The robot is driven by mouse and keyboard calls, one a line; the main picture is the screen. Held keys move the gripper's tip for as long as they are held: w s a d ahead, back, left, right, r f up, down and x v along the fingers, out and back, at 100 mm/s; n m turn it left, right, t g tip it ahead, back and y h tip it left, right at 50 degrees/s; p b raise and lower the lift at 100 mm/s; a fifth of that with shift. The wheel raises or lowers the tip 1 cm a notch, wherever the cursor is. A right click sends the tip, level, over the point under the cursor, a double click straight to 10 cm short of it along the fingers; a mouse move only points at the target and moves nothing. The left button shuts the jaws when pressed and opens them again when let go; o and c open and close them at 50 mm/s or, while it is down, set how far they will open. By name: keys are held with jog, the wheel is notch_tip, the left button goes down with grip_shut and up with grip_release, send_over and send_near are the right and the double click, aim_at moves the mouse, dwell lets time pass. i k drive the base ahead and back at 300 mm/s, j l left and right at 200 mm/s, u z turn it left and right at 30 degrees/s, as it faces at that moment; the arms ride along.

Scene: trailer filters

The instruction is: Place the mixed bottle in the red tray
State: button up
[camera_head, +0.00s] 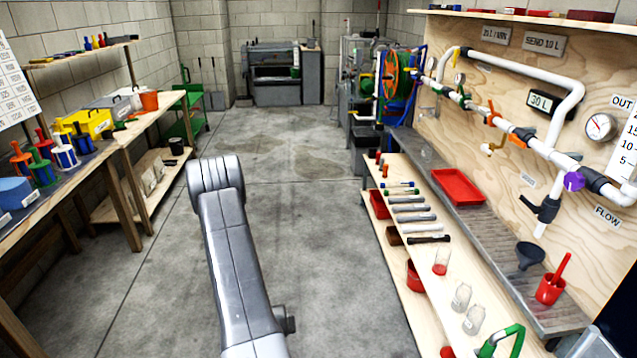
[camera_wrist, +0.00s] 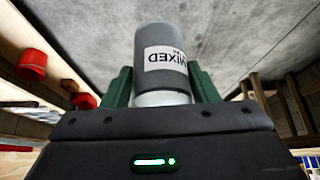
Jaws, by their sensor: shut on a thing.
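The mixed bottle (camera_wrist: 155,36) is a grey cylinder with a white label reading MIXED and a pale lower section. My gripper (camera_wrist: 162,88) is shut on it, with a green finger on each side in the wrist view. The label reads upside down there. The red tray (camera_head: 459,203) lies on the grey ledge along the right wall in the head view and looks empty. My arm is in the middle of the head view, left of the tray. My gripper and the bottle cannot be made out in that view.
Beside the tray on the ledge (camera_head: 487,238) are a black funnel (camera_head: 530,256) and a red cup (camera_head: 550,291). The wooden shelf (camera_head: 392,243) below holds clear bottles (camera_head: 462,297) and tools. White pipes (camera_head: 570,95) run above. The concrete floor (camera_head: 310,220) is open in the middle.

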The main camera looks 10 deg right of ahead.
aim_at(463, 196)
jog(key=i+j+z, duration=0.1)
jog(key=i+z, duration=0.3)
jog(key=i, duration=1.05)
jog(key=i+l+z, duration=0.3)
jog(key=i, duration=0.4)
jog(key=i+z, duration=0.35)
jog(key=i, duration=0.4)
jog(key=i+l, duration=0.1)
jog(key=i+z, duration=0.05)
jog(key=i, duration=0.05)
